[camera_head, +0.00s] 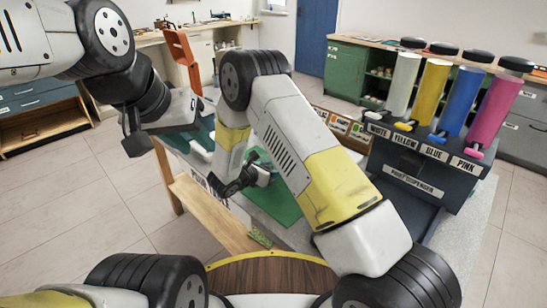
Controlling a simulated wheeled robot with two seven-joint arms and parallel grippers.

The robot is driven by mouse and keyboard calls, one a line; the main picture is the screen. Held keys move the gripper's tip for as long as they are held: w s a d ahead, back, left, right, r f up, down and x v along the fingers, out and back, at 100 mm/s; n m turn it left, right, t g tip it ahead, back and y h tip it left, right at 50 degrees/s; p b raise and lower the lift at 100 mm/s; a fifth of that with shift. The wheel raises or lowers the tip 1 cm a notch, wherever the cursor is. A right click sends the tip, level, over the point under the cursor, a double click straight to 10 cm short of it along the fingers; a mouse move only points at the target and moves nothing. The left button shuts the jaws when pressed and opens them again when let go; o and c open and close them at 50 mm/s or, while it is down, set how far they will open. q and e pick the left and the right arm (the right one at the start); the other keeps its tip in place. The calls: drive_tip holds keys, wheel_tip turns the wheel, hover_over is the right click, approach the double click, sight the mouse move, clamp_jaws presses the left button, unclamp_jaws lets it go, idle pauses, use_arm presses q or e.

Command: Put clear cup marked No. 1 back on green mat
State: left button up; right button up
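The green mat (283,204) lies on the workbench in the middle of the view, partly covered by my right arm. I cannot make out a clear cup marked No. 1; my arms hide part of the bench. My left gripper (178,112) hangs over the bench's left end, left of the mat. The view does not show whether its fingers are apart. My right gripper (246,180) is low at the mat's left edge. It is small and dark, and I cannot tell whether it holds anything.
A paint dispenser (415,186) with white, yellow, blue and pink tubes stands on the right of the bench. A small box with labels (340,124) is behind the mat. A wooden ledge (213,214) runs along the bench's near left side.

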drive_tip(key=shift+f, duration=0.25)
drive_tip(key=shift+f, duration=0.1)
drive_tip(key=o, duration=1.4)
